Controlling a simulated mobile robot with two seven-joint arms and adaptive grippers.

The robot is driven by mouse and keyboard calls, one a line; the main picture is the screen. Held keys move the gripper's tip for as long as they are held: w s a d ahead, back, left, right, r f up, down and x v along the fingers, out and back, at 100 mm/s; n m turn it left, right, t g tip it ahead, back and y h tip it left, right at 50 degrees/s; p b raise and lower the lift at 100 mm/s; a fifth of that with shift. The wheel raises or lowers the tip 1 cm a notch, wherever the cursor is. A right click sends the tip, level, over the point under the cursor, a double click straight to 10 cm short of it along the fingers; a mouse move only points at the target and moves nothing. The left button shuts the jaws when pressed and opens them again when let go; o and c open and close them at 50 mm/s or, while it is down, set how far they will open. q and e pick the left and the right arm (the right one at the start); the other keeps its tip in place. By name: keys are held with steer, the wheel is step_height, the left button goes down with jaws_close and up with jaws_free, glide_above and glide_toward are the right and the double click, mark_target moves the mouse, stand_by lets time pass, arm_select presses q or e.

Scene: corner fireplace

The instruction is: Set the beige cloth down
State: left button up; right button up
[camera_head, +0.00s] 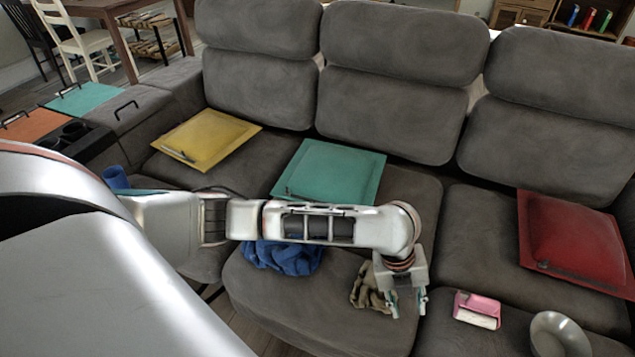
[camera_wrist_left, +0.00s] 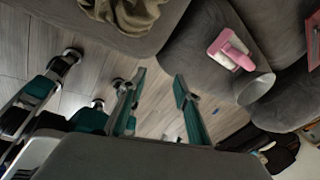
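The beige cloth (camera_head: 366,288) lies crumpled on the front of the middle grey sofa seat (camera_head: 320,310). In the left wrist view the cloth (camera_wrist_left: 128,12) shows at the top left, on the cushion and cut by the frame edge. My left gripper (camera_head: 407,303) is just right of the cloth and partly overlaps it in the head view. In the left wrist view its two fingers (camera_wrist_left: 159,76) are apart, with only floor visible between them. The cloth is outside the fingers. My right gripper does not show.
A blue cloth (camera_head: 285,257) lies left of the beige one, partly behind my arm. A pink-and-white item (camera_head: 478,308) and a metal bowl (camera_head: 558,335) sit to the right. Yellow (camera_head: 207,137), green (camera_head: 330,171) and red (camera_head: 572,238) cushion-like squares rest on the sofa.

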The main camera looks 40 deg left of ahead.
arm_select(q)
steer(key=s+d+f+n+t+h, duration=0.25)
steer(key=s+d+n+h, duration=0.2)
steer(key=d+n, duration=0.25)
steer(key=s+a+n+t+y, duration=0.3)
steer(key=s+a+n, duration=0.3)
steer(key=a+n, duration=0.2)
steer(key=s+a+f+n+t+y, duration=0.1)
steer(key=s+a+n+t+y, duration=0.2)
steer(key=a, duration=0.9)
steer(key=s+n+t, duration=0.1)
steer(key=s+n, duration=0.2)
steer(key=n, duration=0.2)
steer(key=shift+a+f+n, duration=0.15)
steer(key=shift+f+n, duration=0.1)
steer(key=shift+n, duration=0.05)
steer(key=shift+t, duration=0.25)
